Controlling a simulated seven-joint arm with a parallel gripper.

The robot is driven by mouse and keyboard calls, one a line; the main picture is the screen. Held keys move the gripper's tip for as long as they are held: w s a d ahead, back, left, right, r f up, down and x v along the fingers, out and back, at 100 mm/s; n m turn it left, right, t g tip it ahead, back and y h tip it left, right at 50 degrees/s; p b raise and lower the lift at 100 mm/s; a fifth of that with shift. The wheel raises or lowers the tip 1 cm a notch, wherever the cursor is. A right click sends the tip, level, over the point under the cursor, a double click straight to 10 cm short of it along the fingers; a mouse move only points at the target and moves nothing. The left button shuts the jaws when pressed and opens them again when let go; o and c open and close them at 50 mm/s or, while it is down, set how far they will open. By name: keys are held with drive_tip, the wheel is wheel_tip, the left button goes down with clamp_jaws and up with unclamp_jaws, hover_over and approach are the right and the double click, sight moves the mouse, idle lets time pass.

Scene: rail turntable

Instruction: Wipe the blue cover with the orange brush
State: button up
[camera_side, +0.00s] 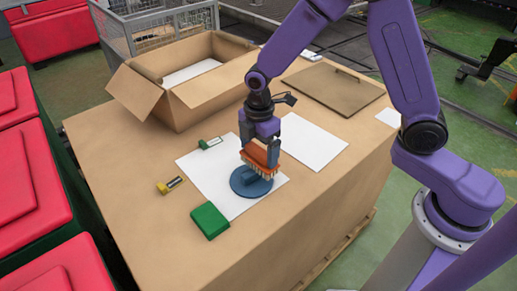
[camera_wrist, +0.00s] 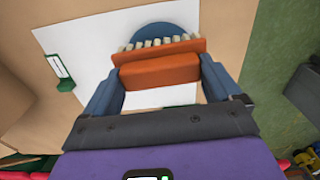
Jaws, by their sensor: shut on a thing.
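The blue cover (camera_side: 251,182) is a round disc with a raised part, lying on a white sheet (camera_side: 205,168) on the large cardboard-coloured box. In the wrist view the blue cover (camera_wrist: 166,32) shows partly behind the brush. The orange brush (camera_side: 258,160) has pale bristles and hangs bristles-down over the cover; I cannot tell whether the bristles touch it. My gripper (camera_side: 262,146) is shut on the orange brush. In the wrist view the brush (camera_wrist: 160,70) sits between the two blue fingers of my gripper (camera_wrist: 160,85).
A green block (camera_side: 210,220) lies near the sheet's front corner. A yellow item (camera_side: 169,185) and a small green-and-white item (camera_side: 211,143) lie to the left. An open carton (camera_side: 150,97) stands behind. A second white sheet (camera_side: 312,140) and a brown board (camera_side: 333,87) lie right.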

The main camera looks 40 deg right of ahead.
drive_tip(key=shift+r, duration=3.85)
drive_tip(key=s+d+f+m, duration=0.2)
drive_tip(key=d+f+m, duration=0.1)
drive_tip(key=d+m, duration=0.5)
drive_tip(key=s+d+f+m, duration=0.2)
drive_tip(key=d+f+m, duration=0.1)
drive_tip(key=d+m, duration=0.5)
drive_tip(key=m, duration=0.2)
drive_tip(key=shift+s+f+m, duration=0.15)
drive_tip(key=shift+f+m, duration=0.15)
drive_tip(key=shift+f, duration=0.05)
